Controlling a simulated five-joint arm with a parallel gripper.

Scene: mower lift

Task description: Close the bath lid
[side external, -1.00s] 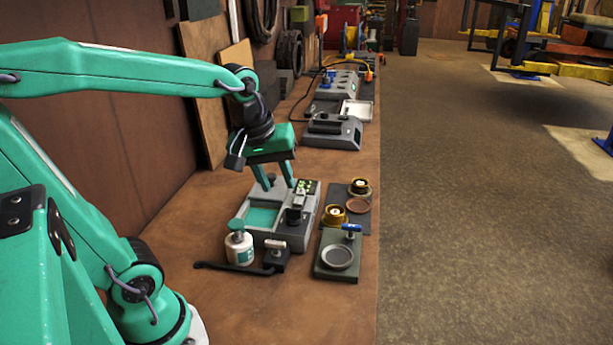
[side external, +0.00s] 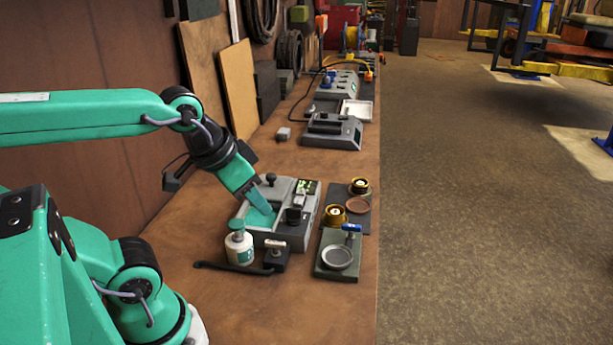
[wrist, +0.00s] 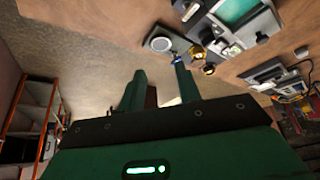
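The grey bath unit (side external: 300,240) stands on the bench with its teal bath (side external: 258,216) partly uncovered. A dark round knob (side external: 270,179) stands at the unit's far end; the lid's outline is hard to make out there, partly behind my gripper. My gripper (side external: 262,208) tilts down from the left, its fingers overlapping the bath in the side view; contact cannot be told. In the wrist view my gripper's fingers (wrist: 160,70) are apart with nothing held. The teal bath (wrist: 236,10) shows at that view's top right, away from the fingers.
A white jar with a teal top (side external: 239,245) and a black clamp block (side external: 276,256) stand before the unit. A green plate with a round dish (side external: 338,258) and brass pieces (side external: 334,215) lie to its right. A small grey block (side external: 283,133) sits behind.

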